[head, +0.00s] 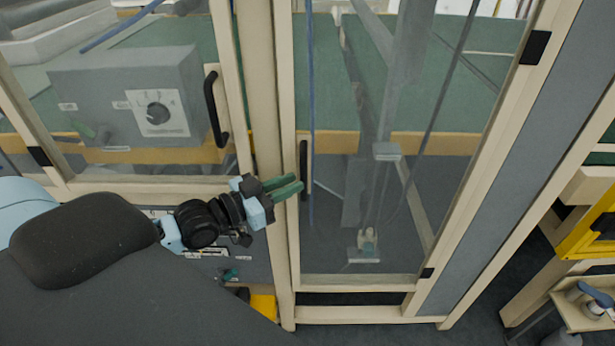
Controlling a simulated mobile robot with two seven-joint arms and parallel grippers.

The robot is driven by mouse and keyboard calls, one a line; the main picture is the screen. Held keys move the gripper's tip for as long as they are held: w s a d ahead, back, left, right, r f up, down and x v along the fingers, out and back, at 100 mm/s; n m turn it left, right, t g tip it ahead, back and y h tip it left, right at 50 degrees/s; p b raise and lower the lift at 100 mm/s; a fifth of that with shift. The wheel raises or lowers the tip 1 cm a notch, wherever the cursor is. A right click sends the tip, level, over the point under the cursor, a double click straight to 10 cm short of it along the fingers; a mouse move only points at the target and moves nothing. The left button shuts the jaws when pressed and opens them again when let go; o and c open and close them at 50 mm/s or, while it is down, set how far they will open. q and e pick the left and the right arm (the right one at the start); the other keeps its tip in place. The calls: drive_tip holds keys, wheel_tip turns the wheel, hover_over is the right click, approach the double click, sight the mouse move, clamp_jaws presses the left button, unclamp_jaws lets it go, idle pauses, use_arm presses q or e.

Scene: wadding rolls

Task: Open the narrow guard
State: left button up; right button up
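The narrow guard (410,283) is a tall, cream-framed clear door right of the middle post in the head view. It looks shut in its frame. Its dark upright handle (304,160) is on its left side, and black hinges (535,47) are on its right edge. My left gripper (286,187) is in front of the middle post, its two green fingers pointing right towards the lower part of the handle. The fingers look slightly apart with nothing visible between them. Whether they touch the handle cannot be told. My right gripper is out of view.
A wider guard with its own black handle (216,108) stands left of the post, with a grey control box (135,98) behind it. A yellow frame (588,228) and a small wooden shelf (572,312) stand at the right. Dark floor shows between.

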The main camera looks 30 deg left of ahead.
sight(304, 199)
use_arm(q)
drive_tip(key=shift+b+x, duration=0.45)
drive_tip(key=shift+x, duration=1.6)
clamp_jaws()
